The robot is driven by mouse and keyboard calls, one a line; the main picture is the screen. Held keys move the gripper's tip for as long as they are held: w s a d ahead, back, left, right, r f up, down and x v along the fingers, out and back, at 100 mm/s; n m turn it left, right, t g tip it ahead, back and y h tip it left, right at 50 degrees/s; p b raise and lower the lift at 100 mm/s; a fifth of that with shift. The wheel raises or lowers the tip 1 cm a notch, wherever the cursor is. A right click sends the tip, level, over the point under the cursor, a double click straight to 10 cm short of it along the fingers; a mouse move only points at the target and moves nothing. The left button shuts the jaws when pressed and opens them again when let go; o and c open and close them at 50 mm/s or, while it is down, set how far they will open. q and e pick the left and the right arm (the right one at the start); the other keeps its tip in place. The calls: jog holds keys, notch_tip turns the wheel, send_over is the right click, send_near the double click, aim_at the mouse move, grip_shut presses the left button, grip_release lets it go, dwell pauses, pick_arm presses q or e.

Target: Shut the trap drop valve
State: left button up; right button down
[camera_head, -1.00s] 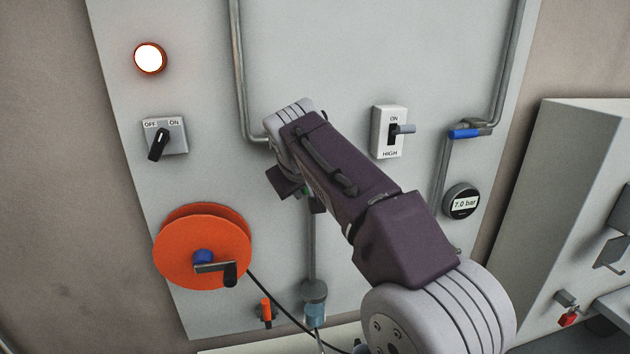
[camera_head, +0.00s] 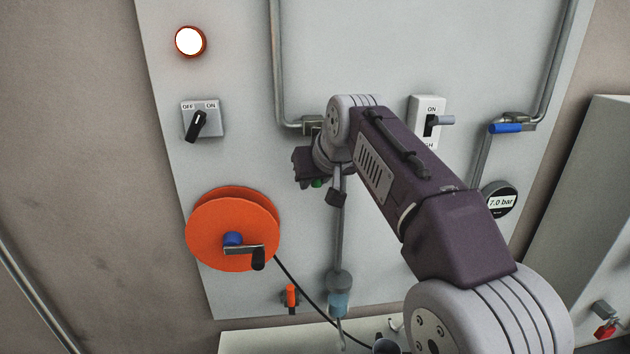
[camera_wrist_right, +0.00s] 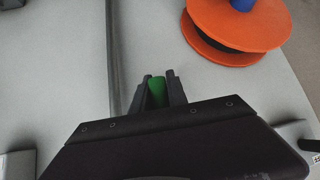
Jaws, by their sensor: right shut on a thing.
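A green valve handle (camera_head: 318,183) shows beside the thin vertical pipe (camera_head: 340,235) on the grey panel, mostly hidden behind my wrist in the head view. My right gripper (camera_head: 321,182) is shut on this handle. In the right wrist view the green handle (camera_wrist_right: 157,92) sits between the two dark fingers of the right gripper (camera_wrist_right: 158,88), to the right of the pipe. The valve body is hidden. My left gripper is not in view.
An orange reel (camera_head: 233,230) with a crank is left of the gripper. A clear-bowled trap (camera_head: 339,297) and small orange handle (camera_head: 291,295) are below. An ON/HIGH switch (camera_head: 428,122), blue-handled valve (camera_head: 508,128) and 7.0 bar gauge (camera_head: 499,201) are at right.

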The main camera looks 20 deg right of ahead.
jog(key=shift+r, duration=0.35)
jog(key=c, duration=1.4)
grip_release()
jog(key=shift+w, duration=0.1)
jog(key=shift+c, duration=0.2)
jog(key=shift+o, duration=0.7)
jog(key=shift+a+f, duration=0.1)
jog(key=shift+f, duration=0.1)
jog(key=v, duration=0.9)
